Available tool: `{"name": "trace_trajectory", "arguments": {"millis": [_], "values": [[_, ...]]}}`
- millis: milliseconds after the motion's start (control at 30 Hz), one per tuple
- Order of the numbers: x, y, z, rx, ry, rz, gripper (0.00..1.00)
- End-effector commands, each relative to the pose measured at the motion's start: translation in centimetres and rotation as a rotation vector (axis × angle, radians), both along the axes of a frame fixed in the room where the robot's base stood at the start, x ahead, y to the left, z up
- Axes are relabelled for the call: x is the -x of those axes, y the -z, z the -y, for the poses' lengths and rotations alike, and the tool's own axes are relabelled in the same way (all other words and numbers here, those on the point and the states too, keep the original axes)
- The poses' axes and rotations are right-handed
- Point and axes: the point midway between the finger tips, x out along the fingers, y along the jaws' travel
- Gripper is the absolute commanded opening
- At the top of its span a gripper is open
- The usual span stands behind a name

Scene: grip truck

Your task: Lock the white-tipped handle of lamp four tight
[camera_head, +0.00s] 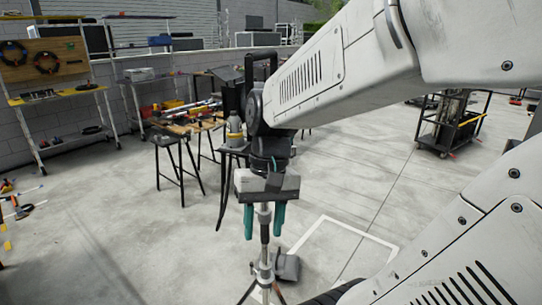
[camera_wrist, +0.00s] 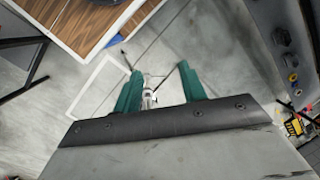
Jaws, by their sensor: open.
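My gripper (camera_head: 264,237) points down in the head view, with its two green fingers apart. A slim metal stand pole (camera_head: 265,247) shows between and below the fingers, with legs spreading at the bottom edge. A grey block-like part (camera_head: 287,267) is beside the pole. In the wrist view, the fingers of my gripper (camera_wrist: 160,68) are also apart, and a small pale metal part of the stand (camera_wrist: 149,97) shows between them. I cannot make out the white-tipped handle clearly or whether the fingers touch the pole. No lamp number is readable.
A white-outlined square (camera_head: 352,232) is painted on the concrete floor beside the stand. A tool-covered table (camera_head: 190,125) stands behind, shelves (camera_head: 60,95) line the left wall, and a black cart (camera_head: 452,125) is at right. The floor between is mostly clear.

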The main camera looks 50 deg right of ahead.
Motion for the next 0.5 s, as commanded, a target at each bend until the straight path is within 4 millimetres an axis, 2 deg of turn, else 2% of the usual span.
{"name": "trace_trajectory", "arguments": {"millis": [100,267,367,467,500], "values": [[-1.5,1.6,2.7,-0.177,0.269,-0.079,0.41],[-4.2,3.1,7.0,-0.467,0.653,-0.124,0.41],[-6.0,3.8,10.9,-0.674,0.903,-0.117,0.41],[-7.6,4.3,15.9,-0.901,1.147,-0.079,0.41],[-8.1,4.4,18.1,-0.994,1.24,-0.057,0.41]]}}
